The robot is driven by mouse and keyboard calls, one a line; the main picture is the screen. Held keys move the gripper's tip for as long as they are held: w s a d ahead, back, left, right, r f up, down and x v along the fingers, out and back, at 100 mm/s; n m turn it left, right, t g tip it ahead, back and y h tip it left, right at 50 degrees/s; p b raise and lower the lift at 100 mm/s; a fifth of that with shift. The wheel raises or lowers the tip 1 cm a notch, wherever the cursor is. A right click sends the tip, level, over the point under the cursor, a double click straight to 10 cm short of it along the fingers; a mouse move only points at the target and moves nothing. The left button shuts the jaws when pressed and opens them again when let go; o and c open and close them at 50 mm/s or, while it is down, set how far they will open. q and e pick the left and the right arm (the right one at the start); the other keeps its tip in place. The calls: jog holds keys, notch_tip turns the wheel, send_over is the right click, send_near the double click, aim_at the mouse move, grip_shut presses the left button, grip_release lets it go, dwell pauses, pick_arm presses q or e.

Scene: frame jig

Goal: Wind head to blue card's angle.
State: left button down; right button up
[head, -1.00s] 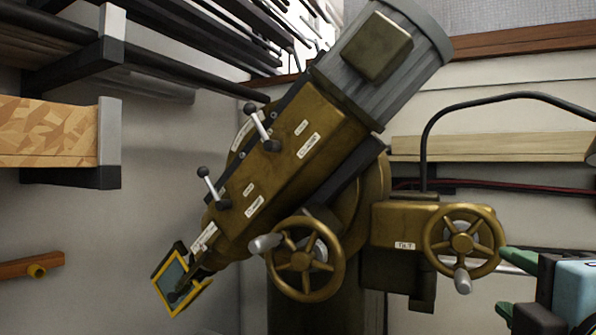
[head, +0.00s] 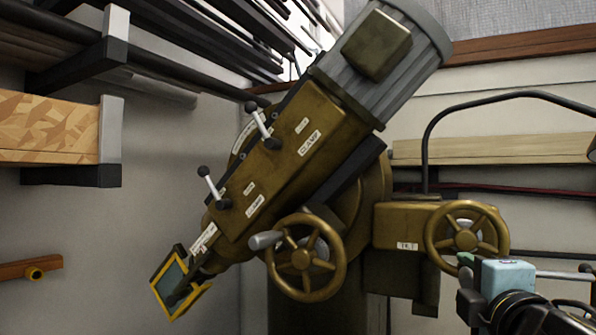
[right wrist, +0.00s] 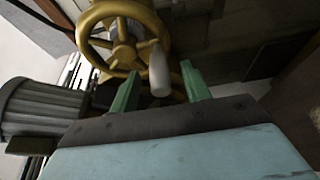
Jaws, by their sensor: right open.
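The machine head (head: 290,160) is a brass-coloured body with a grey ribbed motor (head: 395,50) on top, tilted with its motor end to the upper right. The tilt handwheel (head: 492,240) is at the right, on a bracket labelled TILT. My right gripper (head: 466,262) is open at the wheel's lower rim and covers its crank handle in the head view. In the right wrist view, the pale handle (right wrist: 158,68) of the wheel (right wrist: 100,15) shows between the open fingers (right wrist: 160,85); contact cannot be told. I see no blue card. My left gripper is out of view.
A second handwheel (head: 335,260) stands left of the tilt wheel. Two levers (head: 262,125) stick out of the head. A yellow-framed guard (head: 172,285) hangs at its lower end. A black curved bar (head: 428,140) rises behind the tilt bracket. Racked stock fills the upper left.

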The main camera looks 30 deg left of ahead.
jog(key=shift+w+a, duration=0.15)
jog(key=shift+w, duration=0.25)
dwell(0.3)
grip_shut()
dwell(0.5)
